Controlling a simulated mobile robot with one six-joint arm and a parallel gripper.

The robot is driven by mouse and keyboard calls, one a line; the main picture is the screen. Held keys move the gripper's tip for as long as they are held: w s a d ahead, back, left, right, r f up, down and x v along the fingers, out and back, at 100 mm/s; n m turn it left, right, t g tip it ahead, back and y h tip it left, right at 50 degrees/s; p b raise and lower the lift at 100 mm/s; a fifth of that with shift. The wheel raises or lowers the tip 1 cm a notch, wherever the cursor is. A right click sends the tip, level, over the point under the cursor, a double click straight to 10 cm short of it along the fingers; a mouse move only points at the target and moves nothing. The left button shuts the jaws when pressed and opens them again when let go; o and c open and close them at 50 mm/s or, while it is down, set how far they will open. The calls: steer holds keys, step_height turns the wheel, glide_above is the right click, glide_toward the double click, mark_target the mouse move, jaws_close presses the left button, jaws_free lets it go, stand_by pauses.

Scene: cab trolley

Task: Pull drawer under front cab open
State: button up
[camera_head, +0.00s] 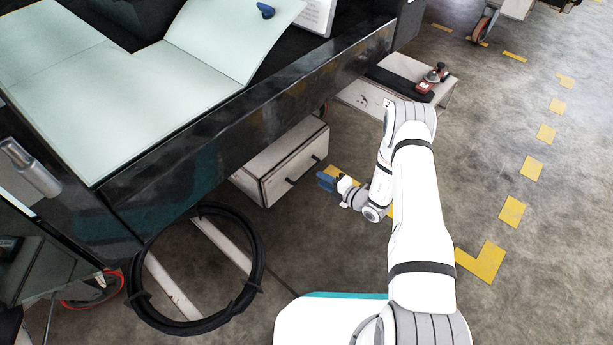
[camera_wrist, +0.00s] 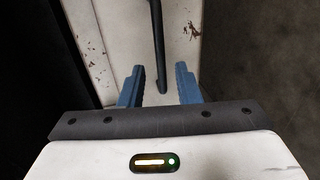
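The drawer (camera_head: 281,163) is a white box front under the black cab (camera_head: 215,140), with a dark bar handle (camera_head: 302,169). My gripper (camera_head: 328,182) is just in front of the drawer in the head view. In the wrist view my gripper (camera_wrist: 160,88) is open, with its two blue fingers apart. The black handle (camera_wrist: 158,45) runs between and beyond the fingers, with a gap on each side. The white drawer front (camera_wrist: 183,40) behind it has brown rust marks. I cannot tell from these frames how far the drawer stands out from the cab.
A black hose coil (camera_head: 257,262) hangs low at the left. A white step box (camera_head: 447,92) with red and black items stands behind my arm. Grey floor with yellow markings (camera_head: 512,211) is open at the right. A trolley wheel (camera_head: 482,28) is at the far top.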

mark_target(308, 172)
steer(key=b+x, duration=0.3)
steer(key=x, duration=0.4)
steer(key=shift+w+a, duration=0.1)
steer(key=shift+a, duration=0.2)
steer(key=shift+c, duration=0.3)
jaws_close()
